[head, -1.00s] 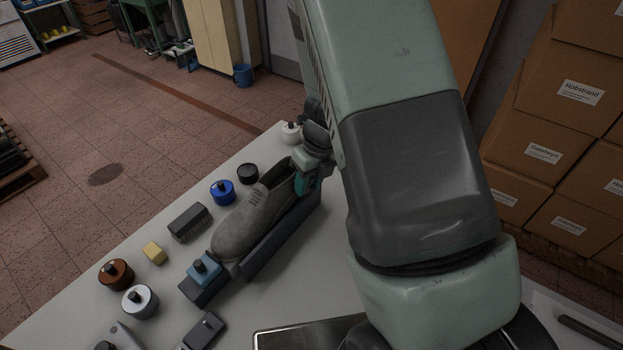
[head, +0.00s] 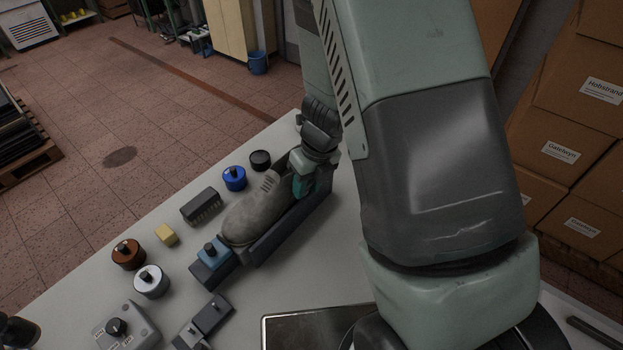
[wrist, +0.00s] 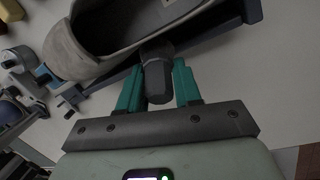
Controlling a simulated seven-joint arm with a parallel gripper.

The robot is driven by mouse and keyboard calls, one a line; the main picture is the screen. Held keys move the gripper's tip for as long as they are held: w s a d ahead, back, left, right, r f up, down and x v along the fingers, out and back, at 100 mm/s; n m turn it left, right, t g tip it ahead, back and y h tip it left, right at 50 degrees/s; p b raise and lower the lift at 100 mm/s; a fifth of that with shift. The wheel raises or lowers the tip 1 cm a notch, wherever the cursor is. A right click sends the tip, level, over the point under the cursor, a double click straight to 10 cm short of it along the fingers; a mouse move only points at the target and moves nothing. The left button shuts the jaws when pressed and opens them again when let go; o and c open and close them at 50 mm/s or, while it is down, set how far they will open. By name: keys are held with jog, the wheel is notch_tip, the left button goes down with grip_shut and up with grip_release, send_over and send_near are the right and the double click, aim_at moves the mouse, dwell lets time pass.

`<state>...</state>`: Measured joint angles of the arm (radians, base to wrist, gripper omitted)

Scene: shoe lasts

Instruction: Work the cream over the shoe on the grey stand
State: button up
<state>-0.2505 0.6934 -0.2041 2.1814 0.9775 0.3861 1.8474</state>
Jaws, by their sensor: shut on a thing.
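The grey-brown shoe (head: 250,214) lies along the dark grey stand (head: 290,228), its toe towards the blue clamp block (head: 211,252). My gripper (head: 304,186) is low at the shoe's near side, towards its heel end, and hides part of it. In the wrist view, the gripper's teal fingers (wrist: 158,88) are shut on a dark grey knob-like handle (wrist: 157,78). The handle's far end is hidden by the shoe's rim, so I cannot tell what touches the leather. The shoe (wrist: 85,52) shows its dark opening there. Its upper looks mottled; I cannot tell whether that is cream.
Beyond the shoe stand a black jar (head: 260,160), a blue jar (head: 234,178), a dark brush (head: 201,207) and a yellow block (head: 166,235). Brown (head: 128,254) and white (head: 151,281) jars and a grey control box (head: 125,330) are at the left. Bare table lies right of the stand.

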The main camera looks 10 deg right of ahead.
jog(key=shift+s+a, duration=0.6)
jog(key=shift+a, duration=0.05)
jog(key=w+d, duration=0.5)
jog(key=shift+w+d, duration=0.35)
dwell(0.6)
notch_tip(320, 180, up, 6)
jog(key=s+d, duration=0.1)
jog(key=shift+s+d, duration=0.15)
jog(key=shift+s, duration=0.1)
dwell(0.7)
dwell(0.3)
